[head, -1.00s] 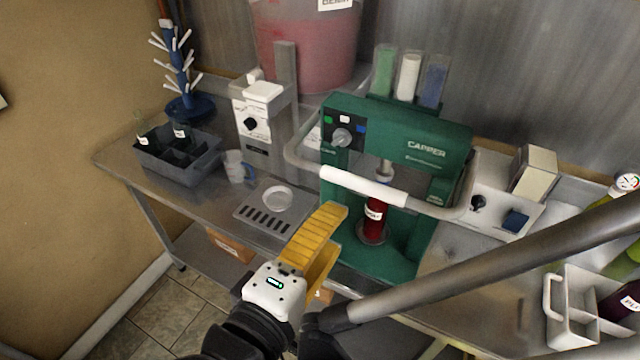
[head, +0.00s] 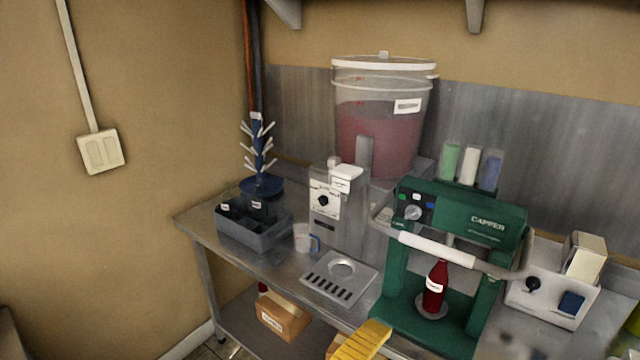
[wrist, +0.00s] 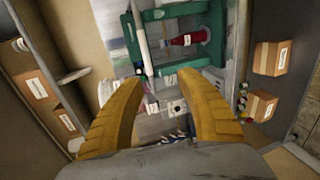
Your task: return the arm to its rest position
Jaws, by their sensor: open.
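My gripper shows in the wrist view (wrist: 160,105) with its two yellow fingers spread apart and nothing between them. In the head view only a yellow finger (head: 362,341) shows at the bottom edge, in front of the bench and below the green capper (head: 455,215). The rest of the gripper and my arm are out of the head view. A red bottle (head: 435,288) stands upright in the capper, apart from my gripper. The bottle also shows in the wrist view (wrist: 187,40), beyond the fingers.
The steel bench (head: 262,262) holds a grey crate (head: 250,232), a blue bottle tree (head: 258,160), a mug (head: 303,238), a drip tray (head: 340,278), a filler (head: 338,205) and a white switch box (head: 553,293). A bucket of red liquid (head: 383,130) stands behind. A cardboard box (head: 283,316) sits below.

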